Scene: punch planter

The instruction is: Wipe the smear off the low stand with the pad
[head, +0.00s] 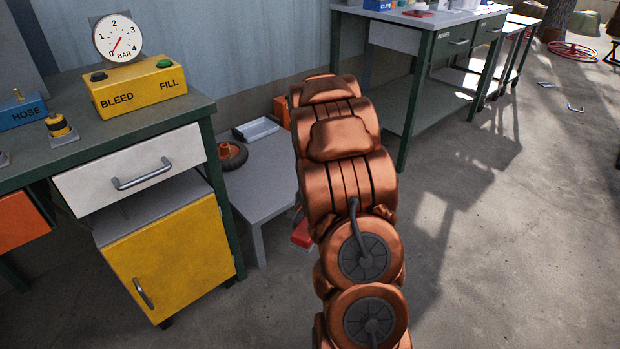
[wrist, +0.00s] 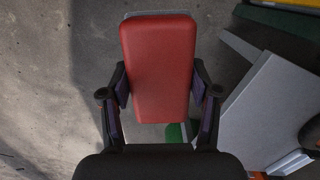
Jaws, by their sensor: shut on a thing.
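My gripper (wrist: 158,88) is shut on the red pad (wrist: 157,60), with one dark finger on each side of it in the wrist view. A small part of the red pad also shows in the head view (head: 301,235), low beside the stand, left of my arm. The low grey stand (head: 258,185) stands between the yellow cabinet and my arm. It shows at the right in the wrist view (wrist: 262,115), to the right of the pad and apart from it in the picture. I see no smear; my arm hides the stand's right part.
On the stand are a dark wheel with an orange hub (head: 231,154) and a grey tray (head: 255,129). The yellow cabinet (head: 175,255) under the left workbench is close by. Another workbench (head: 430,75) stands behind at right. The floor at right (head: 510,240) is clear.

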